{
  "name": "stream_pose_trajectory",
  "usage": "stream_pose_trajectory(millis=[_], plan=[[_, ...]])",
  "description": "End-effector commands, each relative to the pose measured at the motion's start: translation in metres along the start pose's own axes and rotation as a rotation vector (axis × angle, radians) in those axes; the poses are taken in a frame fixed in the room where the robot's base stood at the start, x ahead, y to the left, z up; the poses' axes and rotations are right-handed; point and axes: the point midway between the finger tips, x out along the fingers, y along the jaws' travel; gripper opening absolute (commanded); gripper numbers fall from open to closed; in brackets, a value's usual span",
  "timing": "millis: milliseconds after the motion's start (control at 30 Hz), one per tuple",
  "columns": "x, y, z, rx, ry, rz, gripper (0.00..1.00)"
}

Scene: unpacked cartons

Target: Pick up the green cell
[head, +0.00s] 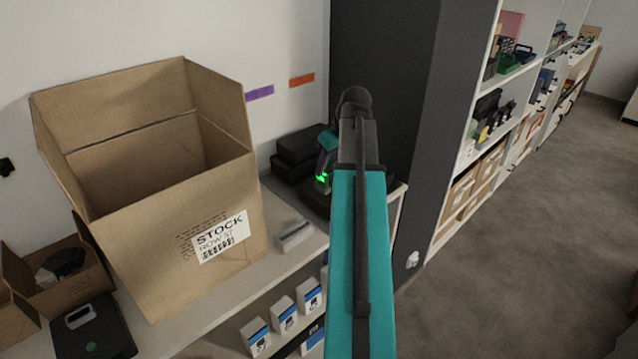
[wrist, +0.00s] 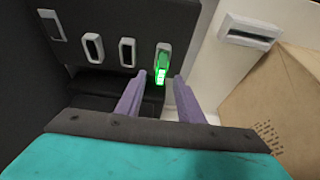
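The green cell (wrist: 162,66) glows bright green and stands in a light-framed slot of a dark charging block (wrist: 105,60) in the wrist view. It also shows as a small green glow in the head view (head: 322,179). My gripper (wrist: 160,74) is open, with one purple finger to each side of the cell in the picture. I cannot tell whether the fingertips touch it. In the head view my gripper (head: 325,160) is over the block, partly hidden by my teal arm. The other slots in view look empty.
A large open carton (head: 175,240) marked STOCK stands left of the block on the shelf top (head: 290,262). A small grey holder (head: 294,236) lies between them. Dark cases (head: 295,152) sit behind the block. A dark upright panel (head: 400,120) closes off the right side.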

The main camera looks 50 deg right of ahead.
Motion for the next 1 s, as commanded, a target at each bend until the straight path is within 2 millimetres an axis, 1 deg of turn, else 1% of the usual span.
stream_pose_trajectory(millis=[167, 433, 600, 733, 1000], plan=[[0.010, -0.002, -0.001, 0.000, -0.002, -0.002, 0.34], [0.034, -0.002, -0.003, 0.001, -0.001, -0.001, 0.34], [0.045, -0.002, -0.002, 0.001, -0.001, 0.000, 0.34], [0.049, -0.002, -0.002, 0.001, 0.000, 0.000, 0.34], [0.049, -0.001, -0.002, 0.001, 0.000, 0.001, 0.34]])
